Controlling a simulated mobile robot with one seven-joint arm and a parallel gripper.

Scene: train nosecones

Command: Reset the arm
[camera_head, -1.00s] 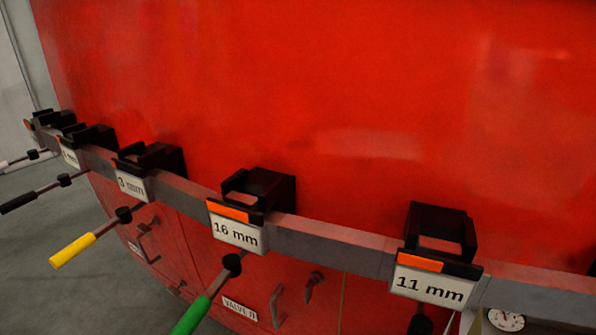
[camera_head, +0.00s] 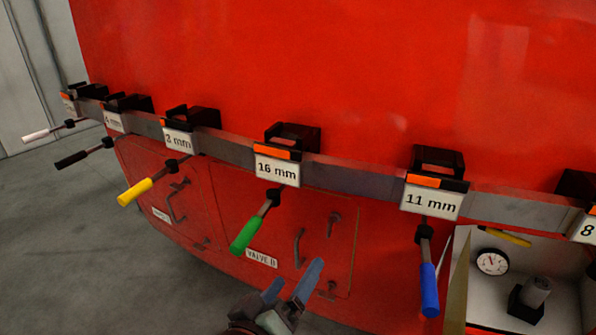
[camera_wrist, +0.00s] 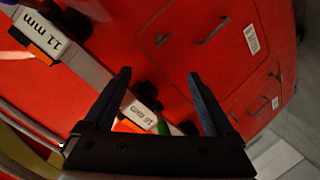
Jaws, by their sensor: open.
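My gripper (camera_head: 290,284) shows at the bottom middle of the head view, below the rail and in front of the red panel. Its two fingers are apart with nothing between them. In the wrist view the two dark fingers (camera_wrist: 158,98) are spread, with the 16 mm label and part of a green handle seen beyond them. The rest of my arm is mostly out of the picture.
A grey rail (camera_head: 363,183) crosses the red body, with black holders and labels. An open compartment with a gauge (camera_head: 492,262) is at the lower right.

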